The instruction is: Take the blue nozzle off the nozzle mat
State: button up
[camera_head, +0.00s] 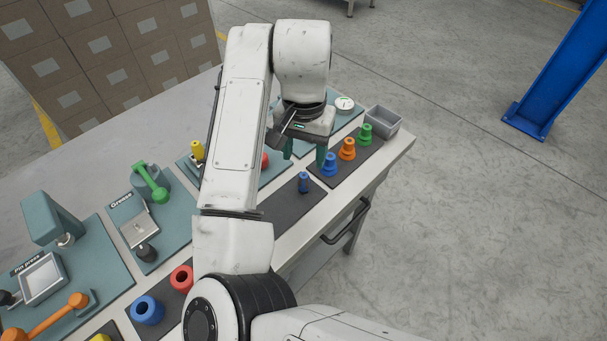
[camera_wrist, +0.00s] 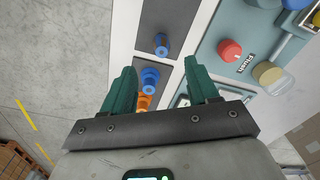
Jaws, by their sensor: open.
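The blue nozzle (camera_head: 330,164) stands upright on the dark nozzle mat (camera_head: 349,170), at the near end of a row with an orange nozzle (camera_head: 348,149) and a green nozzle (camera_head: 365,133). My gripper (camera_head: 304,161) is open, with green fingers pointing down, just left of the blue nozzle in the head view. In the wrist view the blue nozzle (camera_wrist: 150,77) shows between the two spread fingers, closer to the left one. The orange nozzle (camera_wrist: 144,102) is partly hidden by the gripper there. I see no contact with the blue nozzle.
A slim blue part (camera_head: 304,182) stands on a neighbouring dark mat (camera_head: 285,210). A grey bin (camera_head: 383,119) sits at the bench end, beyond the green nozzle. A red knob (camera_wrist: 230,51) rises from a teal panel beside the mats.

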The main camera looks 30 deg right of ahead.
aim_at(304, 176)
jog(key=shift+a+f, duration=0.1)
jog(key=shift+a, duration=0.25)
notch_tip(304, 176, down, 5)
jog(key=shift+w, duration=0.15)
jog(key=shift+d+f+p, duration=0.2)
jog(key=shift+f+p, duration=0.05)
jog(key=shift+f, duration=1.1)
jog(key=shift+d+f+p, duration=0.2)
jog(key=shift+f+p, duration=0.05)
jog(key=shift+f, duration=1.1)
grip_shut()
